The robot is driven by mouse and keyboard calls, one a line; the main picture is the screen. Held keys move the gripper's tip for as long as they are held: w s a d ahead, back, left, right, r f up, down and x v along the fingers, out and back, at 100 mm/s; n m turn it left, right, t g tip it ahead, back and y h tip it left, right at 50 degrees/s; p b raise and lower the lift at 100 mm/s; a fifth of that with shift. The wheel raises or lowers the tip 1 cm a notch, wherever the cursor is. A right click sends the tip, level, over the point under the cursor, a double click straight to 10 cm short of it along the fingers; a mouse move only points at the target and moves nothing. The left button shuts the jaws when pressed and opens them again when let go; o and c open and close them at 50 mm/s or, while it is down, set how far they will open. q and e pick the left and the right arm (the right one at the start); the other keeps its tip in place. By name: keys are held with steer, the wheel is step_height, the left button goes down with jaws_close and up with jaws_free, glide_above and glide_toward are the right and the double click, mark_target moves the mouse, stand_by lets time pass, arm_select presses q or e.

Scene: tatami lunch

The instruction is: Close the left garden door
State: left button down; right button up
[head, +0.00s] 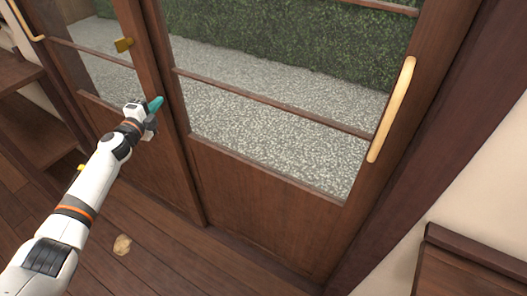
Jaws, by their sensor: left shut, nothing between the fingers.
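The left garden door (105,130) is a brown wood frame with glass panes and a solid lower panel, at the left of the head view. A pale bar handle (25,22) is on its far left side, and a small brass piece (124,44) sits near its right edge. The right garden door (265,195) stands beside it; I see no open gap between them. My left gripper (155,104), with teal fingertips, is shut and empty in front of the left door's right edge. I cannot tell whether it touches the wood. My right gripper is not in view.
A long pale handle (392,110) is on the right door. Gravel and a hedge show through the glass. Dark wooden furniture stands at the left (25,110) and lower right (460,265). A small tan object (122,245) lies on the plank floor (165,270).

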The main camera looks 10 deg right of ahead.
arm_select(q)
steer(key=shift+w+a, duration=0.15)
steer(key=shift+a, duration=0.1)
steer(key=shift+r, duration=0.25)
steer(key=shift+w, duration=0.1)
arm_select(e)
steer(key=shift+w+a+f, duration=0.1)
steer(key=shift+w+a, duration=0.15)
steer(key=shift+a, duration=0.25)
arm_select(q)
steer(key=shift+a+r, duration=0.1)
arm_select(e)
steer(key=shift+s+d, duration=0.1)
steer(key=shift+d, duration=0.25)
